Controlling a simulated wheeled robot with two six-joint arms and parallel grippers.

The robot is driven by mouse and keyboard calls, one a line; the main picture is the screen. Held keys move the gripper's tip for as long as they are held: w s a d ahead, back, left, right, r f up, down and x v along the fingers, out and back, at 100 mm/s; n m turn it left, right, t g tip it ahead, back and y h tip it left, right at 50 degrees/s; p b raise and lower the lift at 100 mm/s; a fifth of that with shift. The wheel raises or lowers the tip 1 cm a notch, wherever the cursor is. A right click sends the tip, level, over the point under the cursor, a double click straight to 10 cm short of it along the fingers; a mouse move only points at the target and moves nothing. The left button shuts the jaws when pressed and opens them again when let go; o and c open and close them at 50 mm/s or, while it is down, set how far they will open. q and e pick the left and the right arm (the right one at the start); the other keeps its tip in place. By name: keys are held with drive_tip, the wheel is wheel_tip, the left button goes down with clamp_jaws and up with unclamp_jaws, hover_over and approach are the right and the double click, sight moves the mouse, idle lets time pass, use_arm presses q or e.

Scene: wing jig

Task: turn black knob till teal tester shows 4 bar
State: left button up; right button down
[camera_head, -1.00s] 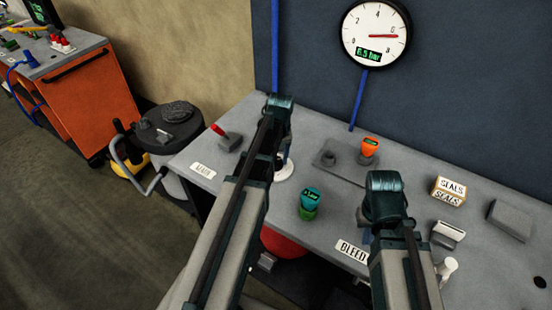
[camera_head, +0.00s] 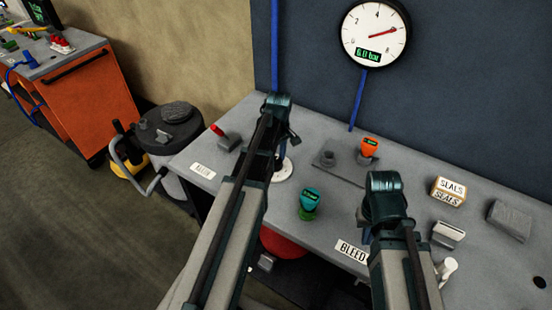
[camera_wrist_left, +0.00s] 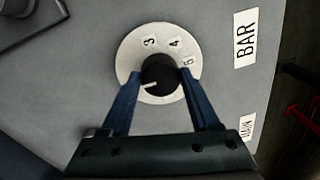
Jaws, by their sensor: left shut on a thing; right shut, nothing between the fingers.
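The black knob (camera_wrist_left: 160,74) sits on a white dial disc (camera_wrist_left: 127,55) with 3, 4 and 5 visible. My left gripper (camera_wrist_left: 161,79) is shut on the knob, one finger on each side. The knob's white pointer faces lower left in the wrist view. In the head view the disc (camera_head: 283,174) shows below the left gripper, whose arm hides most of the knob. The teal tester (camera_head: 310,195) stands upright on the bench with a green part below it; its small display is too small to read surely. My right gripper (camera_head: 364,214) is shut and empty, mostly hidden behind its wrist.
The wall gauge (camera_head: 376,34) shows 6.0 bar. An orange-topped tester (camera_head: 369,147) stands behind the teal one. A red lever (camera_head: 217,130) is at left, a SEALS box (camera_head: 448,191) and grey block (camera_head: 510,220) at right. A BLEED label (camera_head: 351,251) marks the front edge.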

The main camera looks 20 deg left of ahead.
sight(277, 160)
idle(0.5)
use_arm(q)
drive_tip(key=o, duration=1.4)
drive_tip(key=shift+r, duration=0.1)
use_arm(e)
drive_tip(key=shift+r, duration=0.1)
use_arm(q)
drive_tip(key=r+p, duration=1.3)
drive_tip(key=shift+w+d+r+p, duration=0.1)
drive_tip(key=shift+w+r+p, duration=0.2)
drive_tip(key=shift+w+p, duration=0.1)
use_arm(e)
wheel_tip(277, 160, up, 14)
drive_tip(key=shift+f, duration=0.2)
